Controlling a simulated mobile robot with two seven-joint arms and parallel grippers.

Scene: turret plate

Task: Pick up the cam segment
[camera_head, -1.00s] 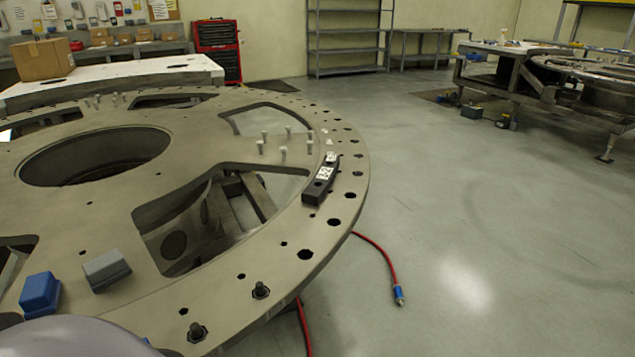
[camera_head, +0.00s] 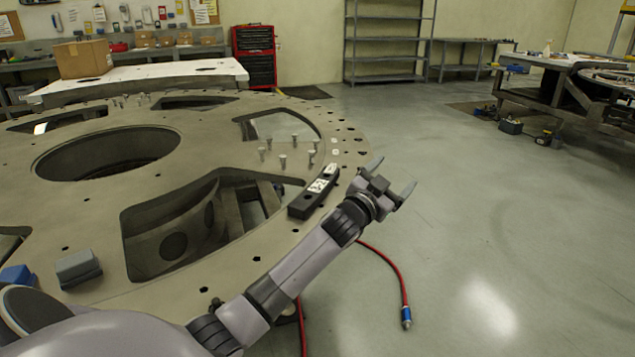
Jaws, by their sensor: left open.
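The cam segment (camera_head: 304,205) is a dark, slightly curved bar with white marked labels on top. It lies on the outer rim of the large grey turret plate (camera_head: 95,204), on the right side. My left gripper (camera_head: 396,176) is open and empty. In the picture it is to the right of the cam segment, past the plate's edge, with its fingers pointing up and right. My left forearm passes just in front of the segment's near right side and hides part of the plate rim. My right gripper is not in view.
Several upright bolts (camera_head: 283,161) stand on the plate beyond the segment. A grey block (camera_head: 78,268) and a blue block (camera_head: 18,276) sit at the near left. A red hose (camera_head: 393,262) lies on the floor.

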